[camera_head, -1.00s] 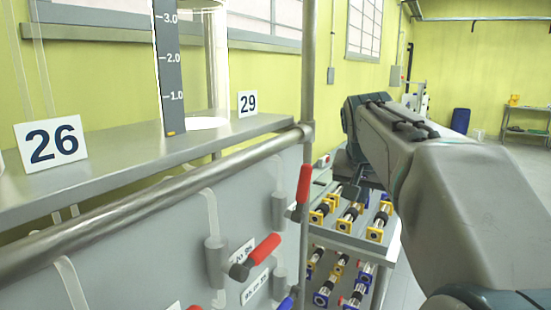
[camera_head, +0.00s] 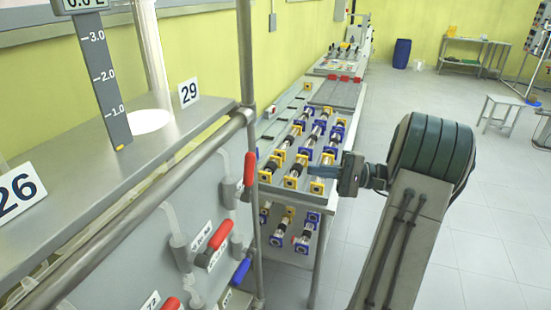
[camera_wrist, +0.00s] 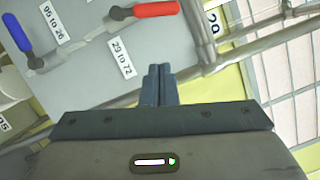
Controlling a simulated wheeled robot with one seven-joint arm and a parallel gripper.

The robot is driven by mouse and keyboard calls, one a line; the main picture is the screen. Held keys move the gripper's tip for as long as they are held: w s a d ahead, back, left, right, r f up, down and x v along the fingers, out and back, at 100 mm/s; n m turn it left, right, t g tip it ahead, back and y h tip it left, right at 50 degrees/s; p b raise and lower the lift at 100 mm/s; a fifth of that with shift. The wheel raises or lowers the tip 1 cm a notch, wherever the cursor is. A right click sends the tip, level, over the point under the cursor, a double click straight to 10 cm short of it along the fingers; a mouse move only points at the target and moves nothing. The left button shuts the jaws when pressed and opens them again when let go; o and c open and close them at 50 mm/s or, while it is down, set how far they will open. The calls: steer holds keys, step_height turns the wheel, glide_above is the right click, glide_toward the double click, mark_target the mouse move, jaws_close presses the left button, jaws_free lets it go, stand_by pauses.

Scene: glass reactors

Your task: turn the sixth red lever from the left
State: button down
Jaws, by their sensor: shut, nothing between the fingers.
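Red levers sit on the grey panel (camera_head: 110,255). One red lever (camera_head: 249,168) stands nearly upright at the panel's right end. A second red lever (camera_head: 221,234) is tilted lower left of it, and a third red lever (camera_head: 168,303) is cut by the bottom edge. Which one is sixth from the left cannot be told. My gripper (camera_head: 322,172) is right of the panel, apart from the levers, and shut and empty. In the wrist view its closed fingers (camera_wrist: 158,70) point toward the panel, below a red lever (camera_wrist: 155,9) lying sideways.
A steel rail (camera_head: 150,200) and post (camera_head: 245,60) border the panel.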

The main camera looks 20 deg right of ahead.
mark_target(248, 178)
steer(key=s+a+p+x, duration=0.1)
steer(key=p+x, duration=0.3)
steer(key=x, duration=0.8)
steer(key=shift+s+a+r, duration=0.4)
steer(key=shift+s+a, duration=0.05)
steer(key=shift+s, duration=0.05)
steer(key=shift+a, duration=0.1)
